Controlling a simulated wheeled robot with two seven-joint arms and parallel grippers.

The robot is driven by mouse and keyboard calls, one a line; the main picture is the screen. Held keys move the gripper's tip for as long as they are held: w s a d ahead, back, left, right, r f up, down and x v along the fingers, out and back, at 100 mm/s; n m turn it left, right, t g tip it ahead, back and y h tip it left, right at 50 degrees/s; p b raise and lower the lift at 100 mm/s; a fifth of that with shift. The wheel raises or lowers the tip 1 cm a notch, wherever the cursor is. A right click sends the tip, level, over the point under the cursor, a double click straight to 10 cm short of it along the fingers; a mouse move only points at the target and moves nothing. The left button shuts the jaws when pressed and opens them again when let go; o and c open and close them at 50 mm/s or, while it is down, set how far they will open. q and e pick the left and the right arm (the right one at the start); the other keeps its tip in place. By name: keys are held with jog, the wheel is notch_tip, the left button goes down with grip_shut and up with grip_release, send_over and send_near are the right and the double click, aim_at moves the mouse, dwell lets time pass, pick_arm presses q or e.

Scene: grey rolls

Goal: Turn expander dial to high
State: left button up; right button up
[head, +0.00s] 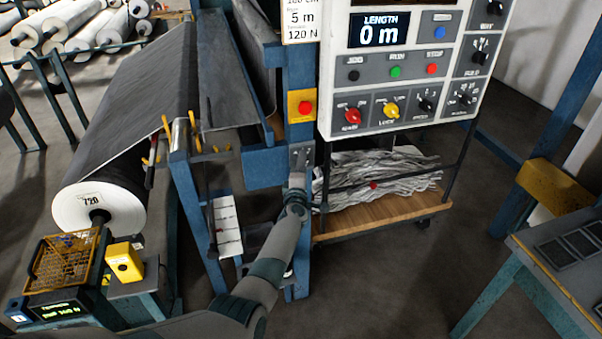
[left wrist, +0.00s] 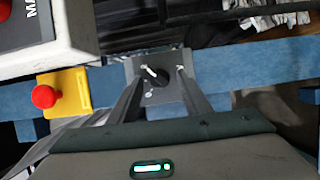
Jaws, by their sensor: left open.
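The expander dial is a small black knob (left wrist: 157,79) on a grey plate (left wrist: 150,94) fixed to the blue frame. White marks show at the knob. In the head view the grey plate (head: 302,152) is on the blue post below a yellow box with a red button; the knob is too small to make out there. My left gripper (left wrist: 160,77) is open, its fingers reaching to the plate on either side of the knob. Contact with the knob cannot be told. In the head view my left gripper (head: 298,178) is just below and over the plate. My right gripper is not in view.
A yellow box with a red button (head: 301,106) sits just above the plate. A white control panel (head: 400,75) with several knobs and buttons hangs to the right. A wooden cart (head: 385,212) with grey scraps stands below it. A large grey roll (head: 97,205) is at left.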

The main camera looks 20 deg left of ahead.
pick_arm(q)
jog(key=shift+s, duration=0.1)
jog(key=p+v, duration=0.7)
jog(key=v, duration=1)
jog(key=shift+s, duration=0.1)
